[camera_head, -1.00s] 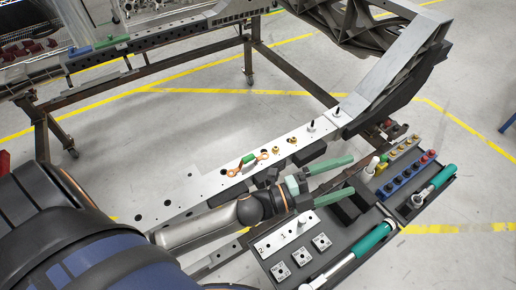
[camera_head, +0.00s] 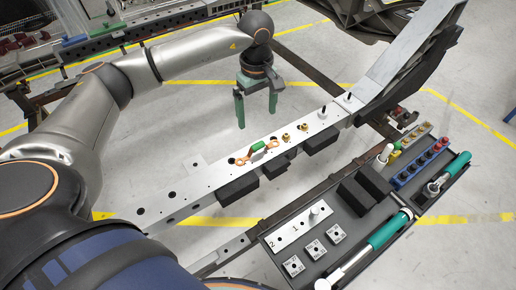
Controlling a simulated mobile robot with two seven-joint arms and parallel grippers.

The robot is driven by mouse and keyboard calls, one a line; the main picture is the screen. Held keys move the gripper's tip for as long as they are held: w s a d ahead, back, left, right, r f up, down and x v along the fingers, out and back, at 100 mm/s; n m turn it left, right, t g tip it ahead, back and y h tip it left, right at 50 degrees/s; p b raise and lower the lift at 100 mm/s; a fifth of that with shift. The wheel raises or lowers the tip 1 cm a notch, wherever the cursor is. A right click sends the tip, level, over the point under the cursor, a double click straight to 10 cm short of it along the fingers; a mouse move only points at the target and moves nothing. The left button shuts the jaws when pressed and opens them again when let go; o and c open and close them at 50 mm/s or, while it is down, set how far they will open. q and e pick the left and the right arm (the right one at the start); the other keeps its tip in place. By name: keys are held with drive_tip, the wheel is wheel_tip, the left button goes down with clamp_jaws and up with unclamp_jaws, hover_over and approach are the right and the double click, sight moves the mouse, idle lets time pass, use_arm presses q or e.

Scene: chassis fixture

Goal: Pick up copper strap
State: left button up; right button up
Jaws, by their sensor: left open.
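The copper strap (camera_head: 243,160) lies on the metal rail (camera_head: 200,185), with a green sleeve around its middle and copper ends. My left gripper (camera_head: 256,122) has green fingers that point down. It is open and empty, beyond the rail on its far side, with the strap in front of it in the picture. My right gripper is not in view.
Brass fittings (camera_head: 303,127) and black-tipped pins (camera_head: 322,111) stand on the rail right of the strap. A dark tool tray (camera_head: 345,235) with a torque wrench (camera_head: 375,240), sockets (camera_head: 412,172) and labelled blocks (camera_head: 314,249) lies at the lower right.

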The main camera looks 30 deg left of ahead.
use_arm(q)
hover_over(258, 144)
drive_tip(key=f, duration=0.6)
drive_tip(key=shift+s+f, duration=0.25)
drive_tip(key=shift+s, duration=0.05)
drive_tip(key=f, duration=0.5)
drive_tip(key=shift+w+f+p, duration=0.3)
drive_tip(key=shift+f+p, duration=0.05)
drive_tip(key=shift+p, duration=0.05)
drive_tip(key=shift+s, duration=0.1)
drive_tip(key=c, duration=1.3)
clamp_jaws()
